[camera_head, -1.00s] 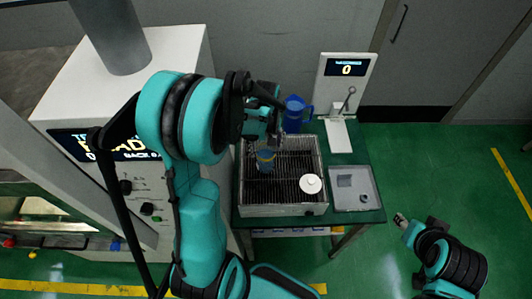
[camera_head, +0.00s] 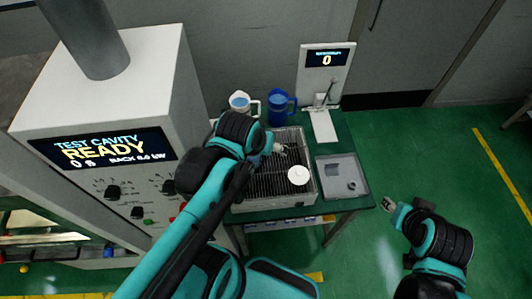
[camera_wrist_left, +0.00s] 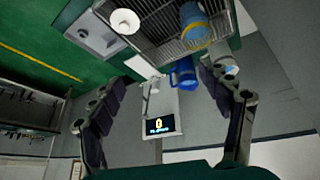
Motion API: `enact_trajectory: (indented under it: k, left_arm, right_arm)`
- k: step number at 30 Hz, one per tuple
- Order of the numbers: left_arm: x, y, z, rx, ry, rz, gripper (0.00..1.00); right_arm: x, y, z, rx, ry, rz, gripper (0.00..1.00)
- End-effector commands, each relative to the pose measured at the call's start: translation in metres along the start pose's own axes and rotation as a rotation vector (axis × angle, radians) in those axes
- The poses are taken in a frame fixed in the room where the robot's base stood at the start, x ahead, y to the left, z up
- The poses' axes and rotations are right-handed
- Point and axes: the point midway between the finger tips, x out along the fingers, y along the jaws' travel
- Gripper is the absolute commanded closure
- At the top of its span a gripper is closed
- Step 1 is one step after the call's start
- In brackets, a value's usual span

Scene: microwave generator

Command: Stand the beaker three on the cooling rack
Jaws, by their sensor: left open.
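A blue beaker with a yellowish band (camera_wrist_left: 193,22) stands on the cooling rack (camera_wrist_left: 158,40) in the left wrist view. In the head view my left arm hides it. The rack (camera_head: 248,207) is a metal tray with a wire grid. My left gripper (camera_head: 284,151) is over the rack's far part. In the left wrist view, its fingers (camera_wrist_left: 168,92) are spread apart and empty, with the beaker beyond them. My right gripper (camera_head: 390,208) is low over the floor at the right, too small to judge. No number is legible on any beaker.
A white disc (camera_head: 299,175) lies on the rack. A pale jug (camera_head: 240,101) and a blue jug (camera_head: 281,109) stand behind it. A grey tray (camera_head: 350,164) and a scale-like stand (camera_head: 324,124) are to the right. The microwave cabinet (camera_head: 165,100) stands at the left.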

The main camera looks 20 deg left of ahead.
Motion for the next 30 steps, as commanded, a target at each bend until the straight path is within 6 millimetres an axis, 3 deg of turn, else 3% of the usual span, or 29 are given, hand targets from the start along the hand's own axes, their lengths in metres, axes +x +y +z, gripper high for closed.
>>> enact_trajectory:
  k: [6,20,26,30]
  left_arm:
    - [-0.010,0.011,0.019,0.153,0.103,0.029,0.23]
    - [-0.006,0.011,0.023,0.171,0.116,0.031,0.23]
    - [0.030,0.009,0.043,0.170,0.115,0.031,0.23]
    - [0.073,0.006,0.067,0.170,0.115,0.031,0.23]
  right_arm:
    - [0.000,0.000,0.000,0.000,0.000,0.000,0.60]
    - [0.005,0.000,0.004,0.000,0.000,0.000,0.60]
    - [0.038,0.000,0.027,0.000,0.000,0.000,0.60]
    - [0.078,0.000,0.056,0.000,0.000,0.000,0.60]
